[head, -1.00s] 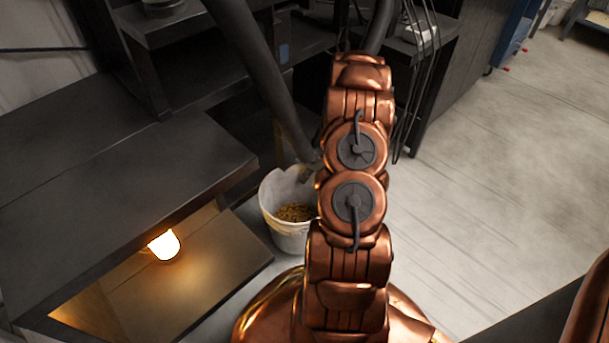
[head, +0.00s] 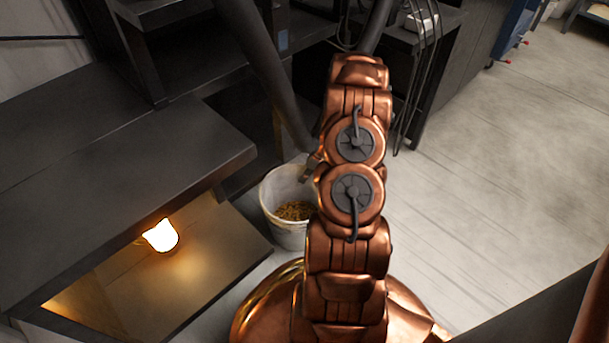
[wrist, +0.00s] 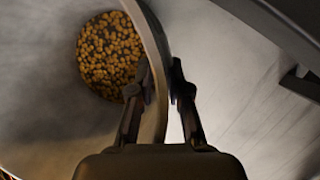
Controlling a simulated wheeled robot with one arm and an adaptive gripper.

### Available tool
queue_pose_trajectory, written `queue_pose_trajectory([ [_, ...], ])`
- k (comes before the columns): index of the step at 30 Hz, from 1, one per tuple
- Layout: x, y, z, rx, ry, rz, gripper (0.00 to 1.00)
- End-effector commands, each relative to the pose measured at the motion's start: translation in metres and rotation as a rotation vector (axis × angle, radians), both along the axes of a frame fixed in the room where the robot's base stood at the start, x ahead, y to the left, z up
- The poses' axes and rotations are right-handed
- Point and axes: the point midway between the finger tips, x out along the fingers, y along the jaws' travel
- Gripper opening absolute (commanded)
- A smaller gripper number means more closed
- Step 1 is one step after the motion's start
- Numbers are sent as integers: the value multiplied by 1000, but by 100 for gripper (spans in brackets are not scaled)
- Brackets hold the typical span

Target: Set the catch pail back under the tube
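The catch pail (head: 287,232) is a whitish bucket with brown-yellow pellets (head: 294,210) at its bottom. In the head view it is left of my arm, which hides its right side. A dark slanting tube (head: 265,75) comes down from the upper left and ends close to the pail's far rim. In the wrist view, my gripper (wrist: 161,88) has one finger inside the pail (wrist: 60,125) and one outside. Its fingers are close together with the pail's wall between them, shut on it. I cannot tell whether the pail touches the floor.
A dark bench (head: 120,160) fills the left, with a glowing lamp (head: 160,236) by a lower panel (head: 190,265). A dark stand with cables (head: 425,60) is behind my arm. The pale floor (head: 500,170) at the right is clear.

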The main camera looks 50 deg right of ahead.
Motion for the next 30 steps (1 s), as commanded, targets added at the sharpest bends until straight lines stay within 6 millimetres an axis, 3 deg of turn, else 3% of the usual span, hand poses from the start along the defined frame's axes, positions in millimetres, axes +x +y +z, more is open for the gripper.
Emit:
queue_pose_trajectory([
  [3,0,0,0,0,0,0,31],
  [15,0,0,2,-1,0,0,31],
  [30,-26,-24,88,-1,0,0,31],
])
